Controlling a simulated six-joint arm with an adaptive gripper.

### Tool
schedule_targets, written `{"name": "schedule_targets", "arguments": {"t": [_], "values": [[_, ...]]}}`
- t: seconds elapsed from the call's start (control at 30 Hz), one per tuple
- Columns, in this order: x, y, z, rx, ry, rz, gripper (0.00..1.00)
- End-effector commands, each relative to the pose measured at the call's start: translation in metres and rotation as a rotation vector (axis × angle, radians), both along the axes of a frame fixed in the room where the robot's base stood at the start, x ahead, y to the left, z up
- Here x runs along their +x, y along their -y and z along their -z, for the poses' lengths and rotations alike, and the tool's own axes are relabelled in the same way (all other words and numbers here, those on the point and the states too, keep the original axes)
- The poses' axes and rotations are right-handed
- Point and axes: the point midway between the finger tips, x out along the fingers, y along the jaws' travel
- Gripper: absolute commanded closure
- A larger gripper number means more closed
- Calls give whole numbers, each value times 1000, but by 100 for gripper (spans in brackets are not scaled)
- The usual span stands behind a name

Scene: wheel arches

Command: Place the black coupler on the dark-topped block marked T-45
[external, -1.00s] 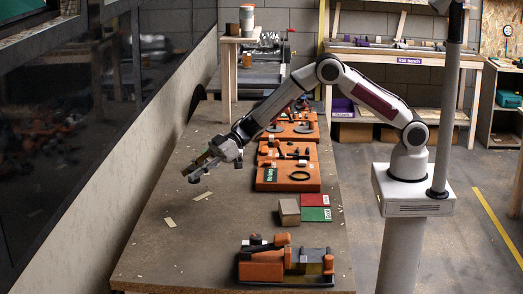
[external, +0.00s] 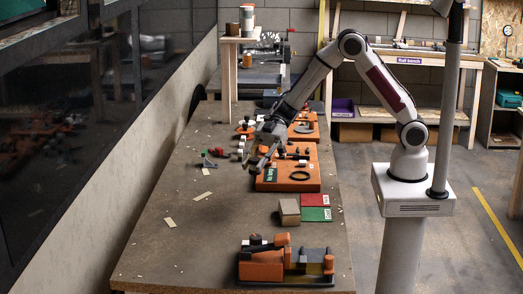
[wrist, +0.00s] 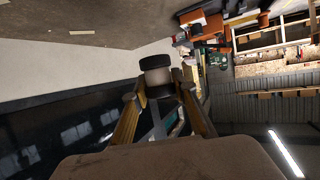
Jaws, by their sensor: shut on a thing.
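My gripper (external: 257,160) is over the left edge of the middle orange board, pointing down and to the left. In the wrist view my gripper (wrist: 156,90) is shut on a dark rounded piece with a black end (wrist: 154,62) and a greyer part below it, which looks like the black coupler. It sticks out past the fingertips. In the external view the held piece is too small to tell from the fingers. No T-45 marking is readable, so I cannot tell which block is the dark-topped one.
Orange boards with loose parts (external: 290,178) line the table's right side. A cardboard-coloured box (external: 289,211) stands beside red (external: 315,200) and green (external: 314,214) plates. An orange and dark fixture (external: 287,266) is at the front. The table's left front is mostly clear.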

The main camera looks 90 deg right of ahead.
Motion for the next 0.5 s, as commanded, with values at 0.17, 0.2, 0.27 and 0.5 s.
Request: {"name": "schedule_targets", "arguments": {"t": [0.17, 0.2, 0.27, 0.5], "values": [[-58, -11, 4, 1, -2, -135, 88], [-69, -13, 4, 1, -2, -162, 88], [-84, -16, 6, 1, -1, -200, 88], [-115, -23, 6, -1, 2, -293, 88]]}}
